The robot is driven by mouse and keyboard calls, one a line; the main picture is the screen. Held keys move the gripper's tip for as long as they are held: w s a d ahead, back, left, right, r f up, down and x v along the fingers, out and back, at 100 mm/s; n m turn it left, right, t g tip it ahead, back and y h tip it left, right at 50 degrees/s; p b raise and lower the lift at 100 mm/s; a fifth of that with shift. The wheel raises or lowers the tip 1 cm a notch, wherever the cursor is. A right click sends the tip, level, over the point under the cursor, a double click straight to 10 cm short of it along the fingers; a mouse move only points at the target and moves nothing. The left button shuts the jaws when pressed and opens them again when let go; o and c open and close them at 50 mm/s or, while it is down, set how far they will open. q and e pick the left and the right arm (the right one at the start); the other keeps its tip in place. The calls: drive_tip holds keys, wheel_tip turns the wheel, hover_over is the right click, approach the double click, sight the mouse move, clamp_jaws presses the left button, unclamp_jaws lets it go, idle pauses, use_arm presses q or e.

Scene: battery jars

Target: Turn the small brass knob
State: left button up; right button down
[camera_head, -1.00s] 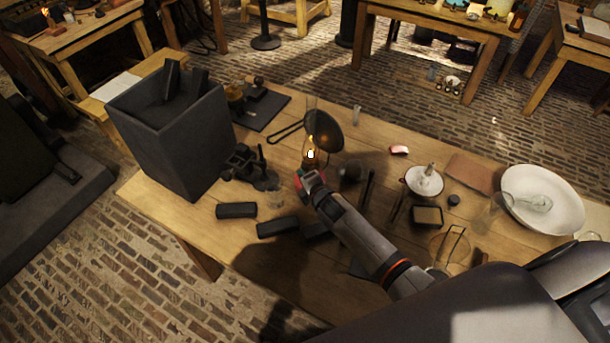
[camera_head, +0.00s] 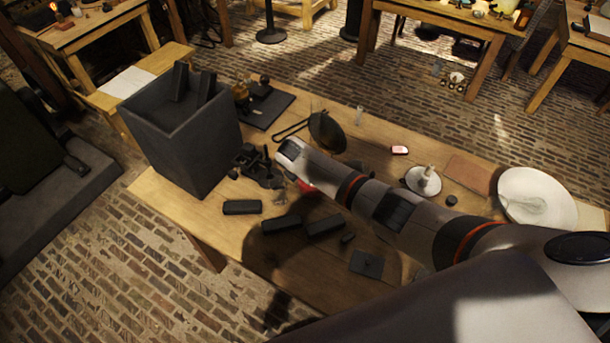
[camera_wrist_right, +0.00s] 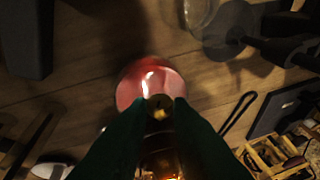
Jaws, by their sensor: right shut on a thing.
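The small brass knob (camera_wrist_right: 160,103) shows in the right wrist view, between the tips of my right gripper (camera_wrist_right: 159,108). The two dark green fingers are shut on it. Behind the knob is a round, shiny red body (camera_wrist_right: 148,82), which looks like part of the lamp. An amber, glowing brass-and-glass part (camera_wrist_right: 160,157) shows between the fingers below. In the head view my right arm hides the knob, the gripper and most of the lamp; only a bit of red (camera_head: 305,187) shows under the arm. My left gripper is not in view.
A tall dark box (camera_head: 190,145) stands at the table's left. Black blocks (camera_head: 242,207) lie along the front. A dark round pan (camera_head: 327,132) is behind my arm. A white bowl (camera_head: 538,198) and a white dish with a stub (camera_head: 423,181) stand at the right.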

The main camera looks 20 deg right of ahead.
drive_tip(key=shift+w+a+n+g+h+b, duration=0.15)
drive_tip(key=shift+g+h+b, duration=0.25)
drive_tip(key=shift+g+b, duration=0.65)
drive_tip(key=shift+w+a+n+g+h+b, duration=0.1)
drive_tip(key=shift+w+n+g+h+b, duration=0.4)
drive_tip(key=shift+b, duration=0.8)
drive_tip(key=shift+s+m, duration=0.25)
drive_tip(key=shift+s, duration=0.05)
drive_tip(key=shift+f, duration=0.1)
drive_tip(key=c, duration=1.3)
unclamp_jaws()
drive_tip(key=shift+d, duration=0.1)
drive_tip(key=shift+w, duration=0.1)
drive_tip(key=v, duration=1.2)
